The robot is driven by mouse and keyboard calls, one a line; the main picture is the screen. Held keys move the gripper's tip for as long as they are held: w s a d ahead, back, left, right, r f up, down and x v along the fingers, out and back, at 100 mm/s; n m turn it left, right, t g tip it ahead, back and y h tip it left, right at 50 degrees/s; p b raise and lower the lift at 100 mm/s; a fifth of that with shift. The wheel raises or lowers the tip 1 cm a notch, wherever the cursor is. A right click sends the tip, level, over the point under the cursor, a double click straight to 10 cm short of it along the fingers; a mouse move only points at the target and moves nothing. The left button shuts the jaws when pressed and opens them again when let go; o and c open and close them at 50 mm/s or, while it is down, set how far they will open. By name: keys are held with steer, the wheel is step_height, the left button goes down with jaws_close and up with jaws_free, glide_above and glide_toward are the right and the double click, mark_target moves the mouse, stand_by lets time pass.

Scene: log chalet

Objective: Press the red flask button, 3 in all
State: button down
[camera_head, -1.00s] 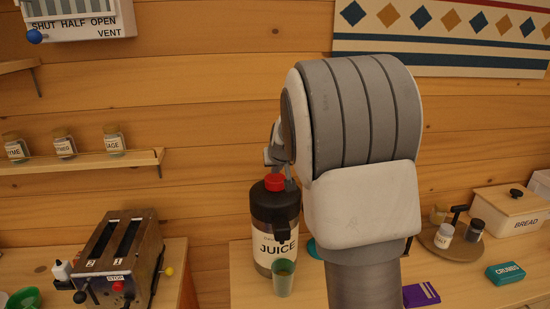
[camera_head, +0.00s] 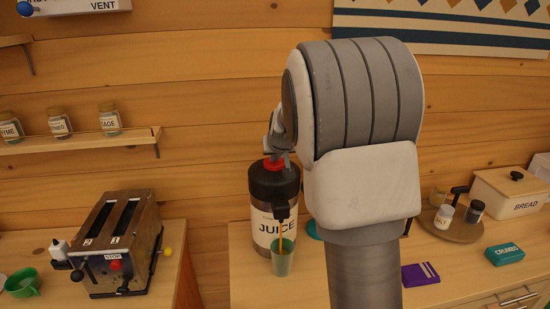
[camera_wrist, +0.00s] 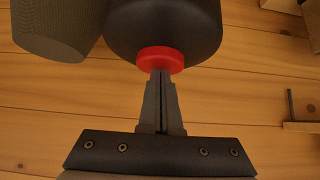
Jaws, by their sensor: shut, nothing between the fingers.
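The dark flask (camera_head: 272,190) stands on the counter with a pale JUICE label and a red button (camera_head: 275,165) on top. In the wrist view the red button (camera_wrist: 160,59) shows on the dark flask top (camera_wrist: 163,25). My gripper (camera_wrist: 158,76) is shut and empty, its fingertips against the button's near side as seen there. In the head view my gripper (camera_head: 271,152) is over the button and partly hidden by my arm. An orange stream runs from the flask's spout (camera_head: 281,213) into a greenish cup (camera_head: 282,262) below.
A toaster-like device (camera_head: 118,240) with a STOP button stands at the left, beside a green cup (camera_head: 22,283). A shelf of jars (camera_head: 80,140) is on the wall. A bread box (camera_head: 510,193), shakers (camera_head: 445,215) and a teal CRUMBS box (camera_head: 504,254) are at the right.

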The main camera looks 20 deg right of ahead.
mark_target(275, 166)
steer(key=shift+s+f, duration=0.1)
steer(key=shift+f, duration=0.05)
steer(key=shift+r+p, duration=0.3)
steer(key=shift+p, duration=0.1)
step_height(275, 166, up, 4)
steer(key=shift+s+a+r+p, duration=0.1)
steer(key=shift+r+p, duration=0.05)
steer(key=shift+p, duration=0.85)
steer(key=b+v, duration=0.1)
steer(key=v, duration=0.8)
steer(key=shift+s, duration=0.2)
